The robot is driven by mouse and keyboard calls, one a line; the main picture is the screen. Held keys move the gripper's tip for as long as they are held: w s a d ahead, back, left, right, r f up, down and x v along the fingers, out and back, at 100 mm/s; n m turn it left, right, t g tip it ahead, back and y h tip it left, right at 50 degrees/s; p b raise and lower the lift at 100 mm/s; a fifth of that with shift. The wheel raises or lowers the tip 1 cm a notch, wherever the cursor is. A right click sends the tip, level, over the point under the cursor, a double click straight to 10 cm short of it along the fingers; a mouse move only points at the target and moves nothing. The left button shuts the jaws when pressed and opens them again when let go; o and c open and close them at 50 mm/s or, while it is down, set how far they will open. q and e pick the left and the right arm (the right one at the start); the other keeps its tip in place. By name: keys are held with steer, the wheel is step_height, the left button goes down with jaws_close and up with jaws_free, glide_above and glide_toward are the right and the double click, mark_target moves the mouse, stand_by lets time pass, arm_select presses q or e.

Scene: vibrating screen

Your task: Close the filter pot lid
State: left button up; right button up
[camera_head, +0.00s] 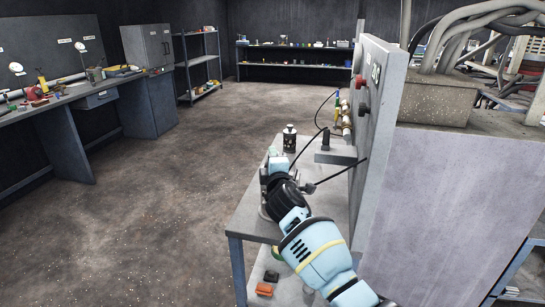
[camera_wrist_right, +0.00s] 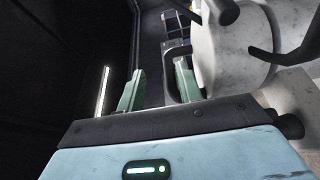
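My right gripper (camera_head: 273,160) reaches over the bench from the bottom of the head view. In the right wrist view its two pale green fingers (camera_wrist_right: 158,85) stand apart. A grey bracket-like part (camera_wrist_right: 172,62) shows between and beyond them; I cannot tell whether they touch it. A large whitish rounded body (camera_wrist_right: 238,55) with dark handles or knobs is just right of the fingers, probably the filter pot. In the head view a metal base (camera_head: 264,212) shows beside my right arm, which hides most of it. I cannot make out the lid's state. My left gripper is not in view.
The grey bench (camera_head: 247,222) stands against an upright panel (camera_head: 380,95) on the right. A small canister (camera_head: 290,138) and a dark block on a ledge (camera_head: 337,156) stand behind my right gripper. Orange and dark small items (camera_head: 264,289) lie on the lower shelf. Open floor lies left.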

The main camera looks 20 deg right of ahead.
steer(key=s, duration=0.2)
steer(key=s+a+p, duration=0.1)
steer(key=s, duration=0.1)
steer(key=shift+s+r, duration=0.2)
steer(key=shift+s, duration=0.05)
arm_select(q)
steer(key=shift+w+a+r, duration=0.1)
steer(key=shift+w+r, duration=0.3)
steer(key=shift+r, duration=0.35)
arm_select(e)
steer(key=shift+s+f, duration=0.1)
steer(key=shift+s, duration=0.65)
